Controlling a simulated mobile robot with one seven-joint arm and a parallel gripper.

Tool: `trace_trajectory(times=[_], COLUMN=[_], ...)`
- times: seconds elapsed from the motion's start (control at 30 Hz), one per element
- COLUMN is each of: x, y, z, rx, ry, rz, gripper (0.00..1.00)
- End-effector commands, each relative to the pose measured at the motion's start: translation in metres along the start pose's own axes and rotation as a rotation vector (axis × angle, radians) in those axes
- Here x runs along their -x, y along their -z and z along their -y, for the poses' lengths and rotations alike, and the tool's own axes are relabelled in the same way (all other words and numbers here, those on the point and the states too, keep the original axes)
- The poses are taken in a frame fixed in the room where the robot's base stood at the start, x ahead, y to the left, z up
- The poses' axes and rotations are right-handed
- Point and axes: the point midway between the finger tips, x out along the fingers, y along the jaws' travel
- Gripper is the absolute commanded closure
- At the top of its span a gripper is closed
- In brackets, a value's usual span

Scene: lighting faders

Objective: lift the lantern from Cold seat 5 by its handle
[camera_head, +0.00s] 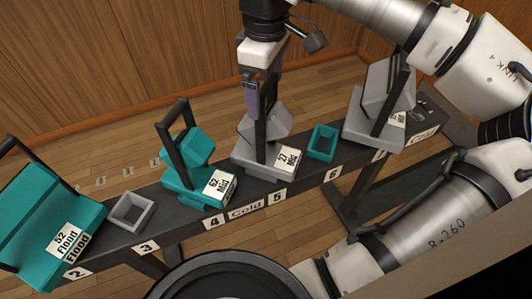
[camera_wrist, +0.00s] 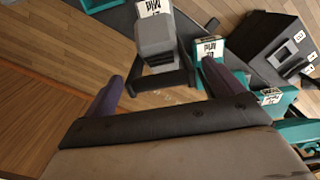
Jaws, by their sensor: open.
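The grey lantern (camera_head: 262,140) labelled "27 Mid" sits on the bench above the number 5, just right of the "Cold" label. Its dark upright handle (camera_head: 261,130) rises in front of the grey body. My gripper (camera_head: 262,95) is above this lantern with its purple fingers pointing down at the handle's upper part, which they partly hide. In the wrist view, the lantern (camera_wrist: 156,42) and its dark handle bar (camera_wrist: 160,82) show between the two spread fingers (camera_wrist: 163,76). The gripper is open; I cannot tell whether a finger touches the handle.
A teal "62 Mid" lantern (camera_head: 190,170) stands left at 4, a teal "52 Flood" lantern (camera_head: 40,215) at far left. A grey lantern (camera_head: 375,120) stands right at 7. Empty frames, grey (camera_head: 130,211) and teal (camera_head: 322,143), sit at 3 and 6.

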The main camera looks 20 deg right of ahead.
Motion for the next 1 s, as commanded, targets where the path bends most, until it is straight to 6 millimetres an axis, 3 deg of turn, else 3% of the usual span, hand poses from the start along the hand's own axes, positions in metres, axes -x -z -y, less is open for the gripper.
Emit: trace_trajectory(times=[0.3,1.0], x=[-0.0012,-0.0014], y=[0.0,0.0], z=[0.0,0.0], rx=[0.0,0.0], ry=[0.0,0.0], rz=[0.0,0.0], gripper=[0.1,1.0])
